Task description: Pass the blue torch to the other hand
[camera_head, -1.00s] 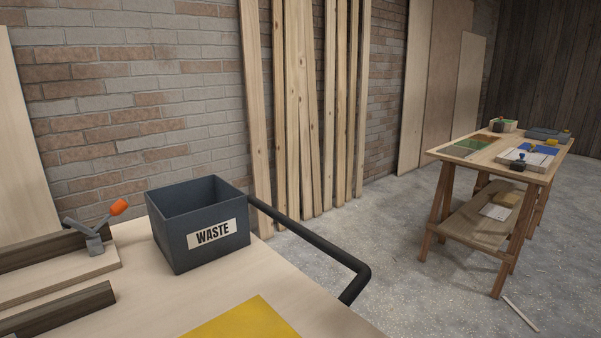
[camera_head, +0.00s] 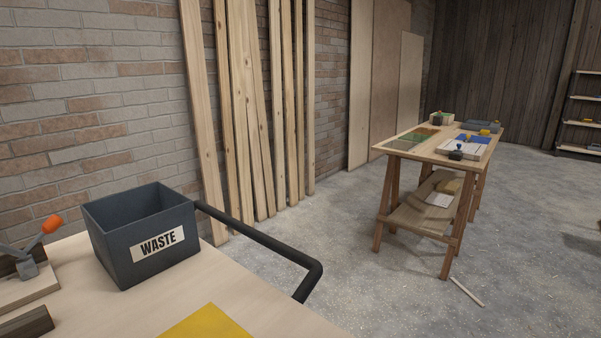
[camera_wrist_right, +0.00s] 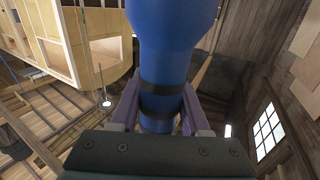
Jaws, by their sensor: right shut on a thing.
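The blue torch (camera_wrist_right: 172,40) fills the upper middle of the right wrist view, with dark bands around its narrower body. My right gripper (camera_wrist_right: 160,105) is shut on the torch, one finger on each side of the banded part. The torch's far end runs out of the top of that view. Neither gripper nor the torch shows in the head view. My left gripper is not in view.
A dark waste bin (camera_head: 140,238) stands on the pale bench (camera_head: 260,318) at left, near a clamp with an orange handle (camera_head: 52,224) and a yellow sheet (camera_head: 208,323). A black rail (camera_head: 262,240) juts from the bench. A trestle table (camera_head: 385,149) with items stands at right; open floor lies between.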

